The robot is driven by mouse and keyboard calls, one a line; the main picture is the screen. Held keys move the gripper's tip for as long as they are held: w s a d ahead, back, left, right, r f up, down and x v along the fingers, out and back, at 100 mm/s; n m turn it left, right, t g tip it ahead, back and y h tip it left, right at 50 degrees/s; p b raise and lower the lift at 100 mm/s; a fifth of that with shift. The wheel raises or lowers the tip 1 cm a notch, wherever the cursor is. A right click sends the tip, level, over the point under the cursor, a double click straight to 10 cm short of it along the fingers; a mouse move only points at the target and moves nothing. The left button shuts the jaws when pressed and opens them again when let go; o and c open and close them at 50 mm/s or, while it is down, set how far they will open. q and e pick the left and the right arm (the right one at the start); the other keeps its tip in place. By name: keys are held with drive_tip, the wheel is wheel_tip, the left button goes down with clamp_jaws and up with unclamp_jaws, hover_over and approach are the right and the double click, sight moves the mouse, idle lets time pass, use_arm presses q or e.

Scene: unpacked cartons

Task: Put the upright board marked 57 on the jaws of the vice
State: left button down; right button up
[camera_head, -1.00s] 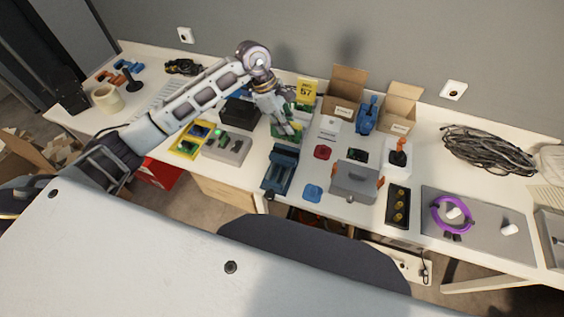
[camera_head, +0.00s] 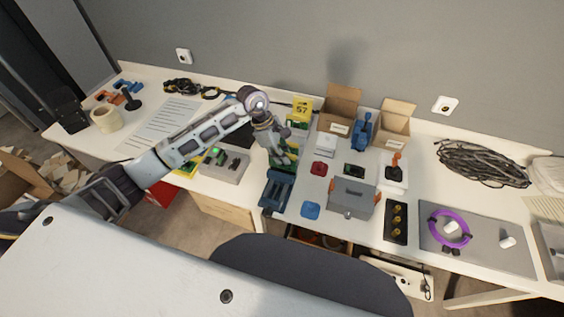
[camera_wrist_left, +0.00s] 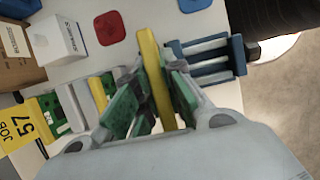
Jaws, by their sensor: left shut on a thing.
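My left gripper (camera_head: 279,153) is shut on a thin upright green board with a yellow edge (camera_wrist_left: 153,75). In the left wrist view the board is seen edge-on between the fingers (camera_wrist_left: 153,100), and no number on it can be read. The blue vice (camera_head: 276,190) stands at the table's front edge, just in front of the gripper. It also shows in the left wrist view (camera_wrist_left: 212,60), beyond and to the right of the held board. A yellow card reading JOB 57 (camera_head: 302,108) stands behind, by a rack with green parts (camera_wrist_left: 50,103). My right gripper is out of view.
A grey box with orange handles (camera_head: 352,198), a red pad (camera_head: 319,168) and a blue pad (camera_head: 310,210) lie right of the vice. Open cartons (camera_head: 340,105) stand at the back. A grey device with green parts (camera_head: 224,164) is to the left.

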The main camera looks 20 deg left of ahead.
sight(286, 170)
use_arm(q)
drive_tip(key=shift+f, duration=1.75)
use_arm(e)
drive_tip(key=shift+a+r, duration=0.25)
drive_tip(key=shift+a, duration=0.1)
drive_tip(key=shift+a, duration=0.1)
use_arm(q)
drive_tip(key=shift+f, duration=0.1)
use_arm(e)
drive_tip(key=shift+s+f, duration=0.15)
use_arm(q)
drive_tip(key=c, duration=1.6)
unclamp_jaws()
drive_tip(key=shift+c, duration=0.2)
drive_tip(key=shift+o, duration=0.6)
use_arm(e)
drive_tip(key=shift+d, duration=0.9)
